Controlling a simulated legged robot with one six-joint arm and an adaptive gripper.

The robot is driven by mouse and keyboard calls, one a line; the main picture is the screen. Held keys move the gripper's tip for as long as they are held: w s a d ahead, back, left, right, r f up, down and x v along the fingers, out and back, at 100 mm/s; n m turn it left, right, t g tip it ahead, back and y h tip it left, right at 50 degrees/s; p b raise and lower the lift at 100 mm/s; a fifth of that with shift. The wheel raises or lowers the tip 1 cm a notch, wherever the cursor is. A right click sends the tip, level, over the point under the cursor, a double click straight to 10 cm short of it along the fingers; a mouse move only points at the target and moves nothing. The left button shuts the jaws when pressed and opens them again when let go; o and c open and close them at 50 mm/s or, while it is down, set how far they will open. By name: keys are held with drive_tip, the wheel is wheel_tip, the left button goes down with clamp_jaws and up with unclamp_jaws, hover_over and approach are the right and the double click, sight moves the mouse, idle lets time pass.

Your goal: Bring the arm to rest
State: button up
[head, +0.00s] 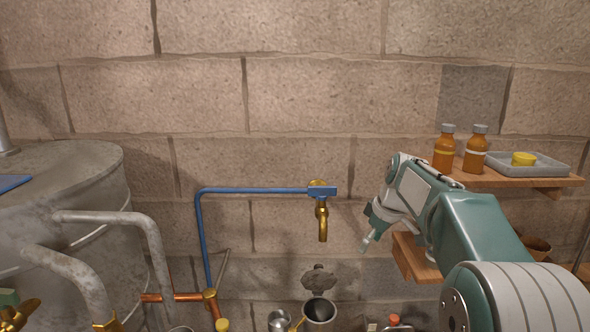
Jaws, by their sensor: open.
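My gripper (368,238) shows in the head view right of the middle, at the end of my teal and white arm. It is open, points down and to the left, and nothing shows in it. The fingers are small and partly hidden by the wrist. The arm reaches in from the lower right and is bent at the elbow. The gripper is to the right of a brass tap (322,220) and apart from it.
A wall shelf (510,180) at right holds two amber bottles (445,150) and a grey tray (548,168) with a yellow piece. A lower wooden shelf (408,262) is close behind my wrist. A metal still (70,200) and pipes fill the left. Cups (320,312) stand below the tap.

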drive_tip(key=s+a+r+m+t+h, duration=0.2)
drive_tip(key=s+m, duration=0.5)
drive_tip(key=s, duration=1.8)
drive_tip(key=s+f+m+t, duration=0.1)
drive_tip(key=s+f+m, duration=0.1)
drive_tip(key=s+f, duration=0.3)
drive_tip(key=s, duration=0.3)
drive_tip(key=shift+s+f+h, duration=0.25)
drive_tip(key=shift+s+h, duration=0.05)
drive_tip(key=shift+s, duration=0.1)
